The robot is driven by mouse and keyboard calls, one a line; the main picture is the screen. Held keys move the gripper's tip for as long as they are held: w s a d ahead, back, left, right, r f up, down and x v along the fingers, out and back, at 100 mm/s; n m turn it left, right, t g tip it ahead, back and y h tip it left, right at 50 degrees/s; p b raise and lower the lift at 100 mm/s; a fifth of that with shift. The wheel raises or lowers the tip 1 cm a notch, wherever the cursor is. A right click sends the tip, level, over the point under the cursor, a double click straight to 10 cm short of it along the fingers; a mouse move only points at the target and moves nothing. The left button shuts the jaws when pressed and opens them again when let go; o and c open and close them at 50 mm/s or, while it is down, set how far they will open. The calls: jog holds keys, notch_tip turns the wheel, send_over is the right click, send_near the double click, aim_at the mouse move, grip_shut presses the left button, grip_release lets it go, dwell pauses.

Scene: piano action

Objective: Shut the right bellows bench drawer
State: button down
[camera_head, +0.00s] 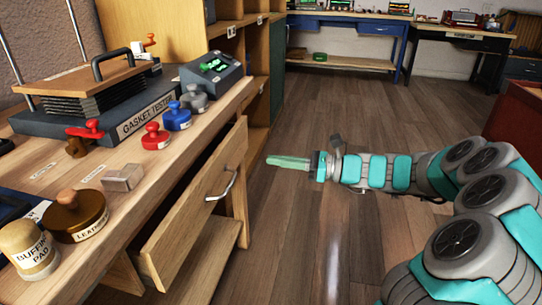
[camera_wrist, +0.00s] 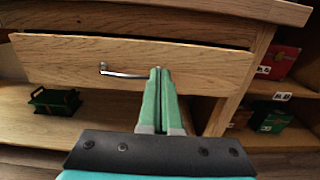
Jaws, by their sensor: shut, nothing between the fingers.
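The wooden bench drawer (camera_head: 200,208) stands partly open, pulled out from under the bench top on the left of the head view. Its metal bar handle (camera_head: 222,186) is on its front. In the wrist view the drawer front (camera_wrist: 80,62) fills the upper middle, with the handle (camera_wrist: 125,73) just left of the fingertips. A dark gap shows above the drawer front. My gripper (camera_head: 268,161) is shut and empty, its green fingers pointing toward the drawer front from the right. In the wrist view my gripper (camera_wrist: 160,72) appears before the front; contact cannot be told.
The bench top (camera_head: 125,205) holds a gasket tester (camera_head: 120,118), coloured knobbed weights and a buffing pad (camera_head: 30,250). A lower shelf (camera_wrist: 60,125) holds a green item (camera_wrist: 55,100). The wooden floor (camera_head: 310,230) right of the drawer is clear.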

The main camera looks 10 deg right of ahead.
aim_at(223, 152)
jog(key=x, duration=1.1)
jog(key=shift+w+a+f, duration=0.1)
jog(key=shift+a, duration=0.3)
jog(key=p+x, duration=0.1)
jog(key=x, duration=0.3)
jog(key=shift+w+a+p, duration=0.15)
jog(key=shift+a+p, duration=0.05)
jog(key=shift+p, duration=0.1)
